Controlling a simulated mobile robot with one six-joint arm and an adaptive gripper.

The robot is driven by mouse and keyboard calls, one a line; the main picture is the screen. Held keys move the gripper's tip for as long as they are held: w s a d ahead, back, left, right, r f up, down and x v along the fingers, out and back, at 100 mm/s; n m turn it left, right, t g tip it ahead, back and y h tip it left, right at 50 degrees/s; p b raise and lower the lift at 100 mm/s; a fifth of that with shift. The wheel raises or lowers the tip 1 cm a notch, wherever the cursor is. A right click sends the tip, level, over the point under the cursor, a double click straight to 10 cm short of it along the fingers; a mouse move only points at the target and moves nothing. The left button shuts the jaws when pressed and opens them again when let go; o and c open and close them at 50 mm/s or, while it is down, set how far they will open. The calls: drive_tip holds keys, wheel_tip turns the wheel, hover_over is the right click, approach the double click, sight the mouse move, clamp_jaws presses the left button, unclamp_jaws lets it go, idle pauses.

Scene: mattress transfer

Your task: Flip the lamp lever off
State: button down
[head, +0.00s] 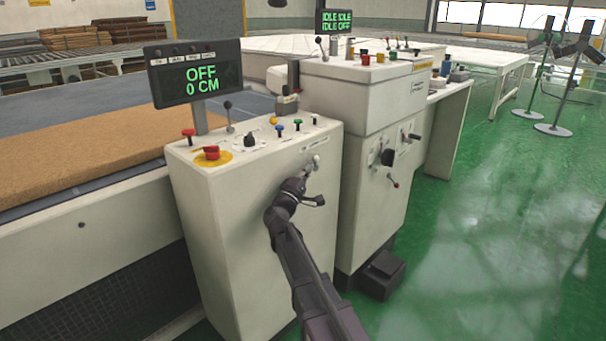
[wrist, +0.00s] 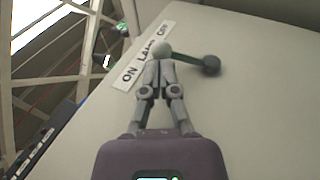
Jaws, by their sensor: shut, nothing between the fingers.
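The lamp lever shows in the wrist view as a thin dark shaft with a black ball knob (wrist: 211,65). It points to the right, and its inner end is partly hidden behind my fingertips. A white label (wrist: 130,72) reading ON LAMP OFF lies behind it on the pale panel, with ON at lower left and OFF at upper right. My gripper (wrist: 160,58) is shut and empty, its tips close to the lever's inner end; I cannot tell whether they touch. In the head view my gripper (head: 305,183) is at the front face of the white control cabinet (head: 235,215).
A display (head: 197,75) above the cabinet reads OFF 0 CM. A red button (head: 211,152) and several coloured knobs are on the cabinet top. A second cabinet (head: 368,195) with its own levers stands to the right. The green floor (head: 500,220) farther right is open.

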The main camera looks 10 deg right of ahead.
drive_tip(key=shift+w+d+r, duration=0.2)
drive_tip(key=shift+w+d, duration=0.05)
drive_tip(key=shift+w, duration=0.05)
drive_tip(key=shift+a+r+y+p, duration=0.15)
drive_tip(key=shift+y+p, duration=0.15)
drive_tip(key=shift+p, duration=0.1)
